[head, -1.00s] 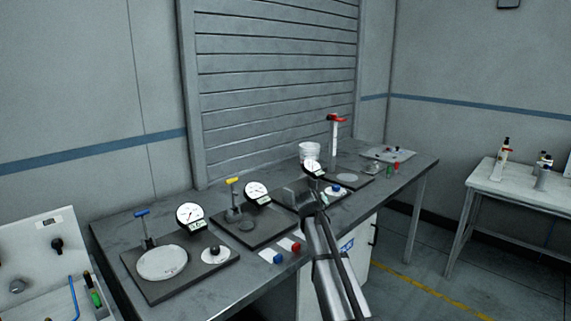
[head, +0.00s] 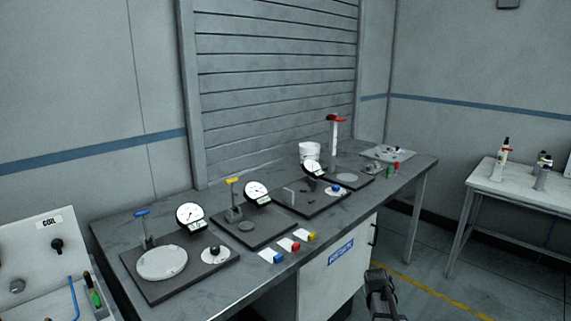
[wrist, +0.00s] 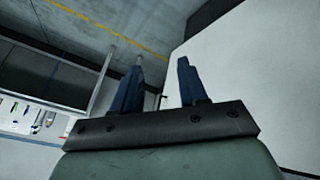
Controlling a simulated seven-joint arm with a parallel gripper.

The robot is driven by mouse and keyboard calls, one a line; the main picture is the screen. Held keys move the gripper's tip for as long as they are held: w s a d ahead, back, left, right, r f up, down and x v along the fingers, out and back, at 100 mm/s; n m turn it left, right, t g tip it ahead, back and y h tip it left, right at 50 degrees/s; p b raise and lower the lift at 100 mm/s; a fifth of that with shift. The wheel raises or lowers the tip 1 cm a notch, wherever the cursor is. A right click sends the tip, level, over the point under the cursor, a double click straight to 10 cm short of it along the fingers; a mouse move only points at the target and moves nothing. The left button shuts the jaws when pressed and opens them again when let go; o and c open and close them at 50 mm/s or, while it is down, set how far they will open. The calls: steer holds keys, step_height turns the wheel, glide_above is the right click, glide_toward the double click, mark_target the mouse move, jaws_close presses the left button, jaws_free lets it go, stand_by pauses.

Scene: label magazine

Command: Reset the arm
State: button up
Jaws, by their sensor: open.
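My gripper shows in the wrist view (wrist: 160,78) with its two dark blue fingers apart and nothing between them. In the head view my arm is low at the right of the bench (head: 385,295), in front of the white cabinet; its fingertips cannot be made out there. It touches none of the things on the grey workbench (head: 215,282).
A white table (head: 490,182) stands at right. Floor between is clear.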

steer(key=s+a+f+g+y, duration=0.1)
steer(key=s+a+f+g, duration=0.3)
steer(key=s+f, duration=0.8)
steer(key=s+a+f+g+y, duration=0.15)
steer(key=s+a+f, duration=0.45)
steer(key=s+f, duration=0.6)
steer(key=s+a+f+g, duration=0.2)
steer(key=s, duration=0.8)
steer(key=s+a+f+g, duration=0.1)
steer(key=s+a+g, duration=0.1)
steer(key=s, duration=0.8)
steer(key=s+a+f+g, duration=0.2)
steer(key=s+g, duration=0.1)
steer(key=s, duration=0.7)
steer(key=shift+s+a+f+y, duration=0.2)
steer(key=shift+f+y, duration=0.1)
steer(key=shift+y, duration=0.15)
